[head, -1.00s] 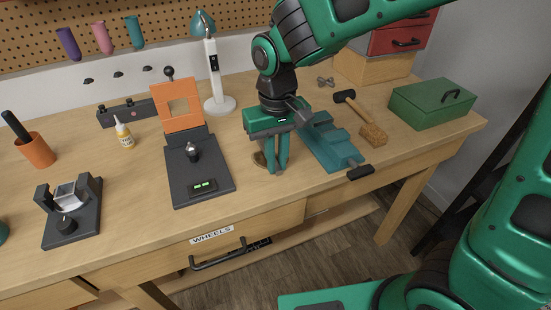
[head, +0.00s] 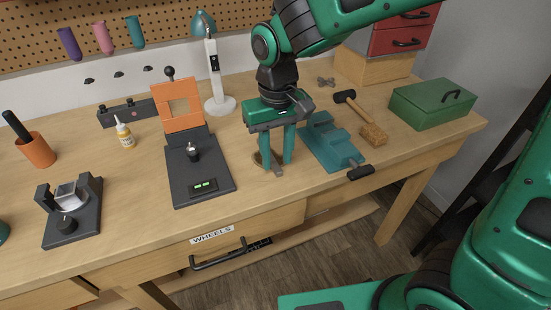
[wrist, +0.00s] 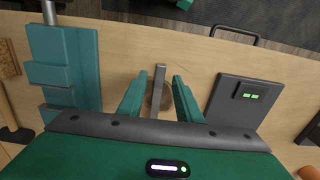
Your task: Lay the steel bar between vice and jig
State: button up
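The grey steel bar (wrist: 159,82) lies on the bench between my fingers, with a gap on either side in the wrist view. Its near end (head: 278,170) also shows in the head view; the rest is partly hidden by my gripper. My gripper (head: 278,165) is open, pointing down around the bar. The teal vice (head: 335,147) stands to the right of the bar in the head view and on the left in the wrist view (wrist: 66,62). The dark jig (head: 202,180) with an orange frame stands left of it, and its base shows in the wrist view (wrist: 245,105).
A brown round patch (wrist: 167,98) lies beside or under the bar; I cannot tell which. A mallet (head: 358,112) and green box (head: 430,105) are right of the vice. A white lamp (head: 214,80) stands behind. The bench's front edge is close.

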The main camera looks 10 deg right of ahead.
notch_tip(320, 180, up, 10)
dwell(0.4)
jog(key=s+d+f+m, duration=0.1)
jog(key=s+d+m, duration=0.1)
jog(key=d, duration=0.8)
jog(key=s+d+f+m, duration=0.1)
jog(key=d+m, duration=0.1)
jog(key=d, duration=0.9)
jog(key=s+d+f+m, duration=0.2)
jog(key=s+d+f, duration=0.1)
jog(key=s+d, duration=0.3)
jog(key=s+d+f+m, duration=0.3)
jog(key=s+d, duration=0.4)
jog(key=s, duration=0.2)
jog(key=shift+d+f+m, duration=0.15)
jog(key=shift+m, duration=0.15)
